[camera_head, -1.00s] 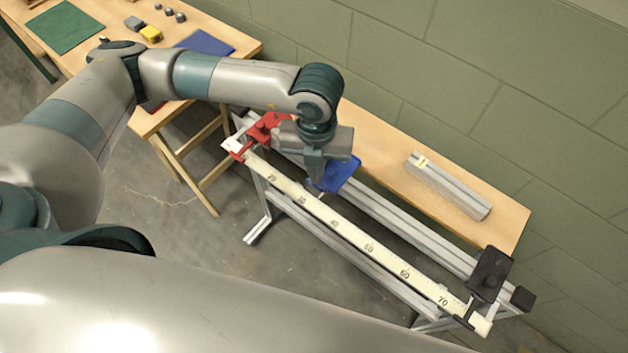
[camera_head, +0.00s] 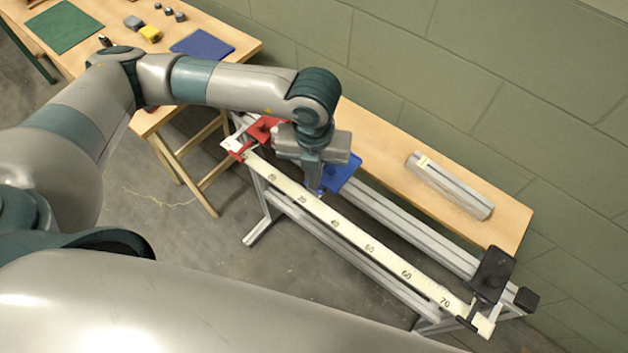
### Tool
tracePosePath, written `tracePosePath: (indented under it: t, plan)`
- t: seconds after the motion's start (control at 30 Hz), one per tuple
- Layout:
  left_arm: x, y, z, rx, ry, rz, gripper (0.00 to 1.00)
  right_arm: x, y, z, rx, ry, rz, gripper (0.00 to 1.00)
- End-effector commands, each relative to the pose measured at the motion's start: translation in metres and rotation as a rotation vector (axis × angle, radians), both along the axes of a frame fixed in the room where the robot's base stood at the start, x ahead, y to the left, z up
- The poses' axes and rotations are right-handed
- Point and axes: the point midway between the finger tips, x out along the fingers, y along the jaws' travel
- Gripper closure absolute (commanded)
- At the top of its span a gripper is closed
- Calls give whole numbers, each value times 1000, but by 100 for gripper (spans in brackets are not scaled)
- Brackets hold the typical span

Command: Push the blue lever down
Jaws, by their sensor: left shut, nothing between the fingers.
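A blue lever piece (camera_head: 343,173) sits on the aluminium rail near the low end of the white scale (camera_head: 354,240). My left gripper (camera_head: 314,188) is shut and points down at the near side of the blue piece, partly hiding it. It looks very close to the blue piece, but I cannot tell whether they touch. My right gripper is not in view.
A red piece (camera_head: 262,130) stands at the left end of the rail and a black piece (camera_head: 490,274) at the right end. A wooden table (camera_head: 385,147) behind holds a grey metal bar (camera_head: 450,186). Another table (camera_head: 90,70) at the back left carries small parts.

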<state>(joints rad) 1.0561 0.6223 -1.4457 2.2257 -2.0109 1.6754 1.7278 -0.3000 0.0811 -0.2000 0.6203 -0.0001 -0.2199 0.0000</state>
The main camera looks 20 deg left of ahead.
Motion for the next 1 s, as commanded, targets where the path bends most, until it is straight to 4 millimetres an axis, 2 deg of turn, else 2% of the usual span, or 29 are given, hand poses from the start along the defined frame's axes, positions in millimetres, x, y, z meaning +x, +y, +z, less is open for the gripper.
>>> tracePosePath:
  t: [0.27, 1.0]
  plan:
    - [1, 0, 5, -1, -1, 1, 100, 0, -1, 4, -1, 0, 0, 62]
    - [1, -1, 55, -2, -1, 0, 100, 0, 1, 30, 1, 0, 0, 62]
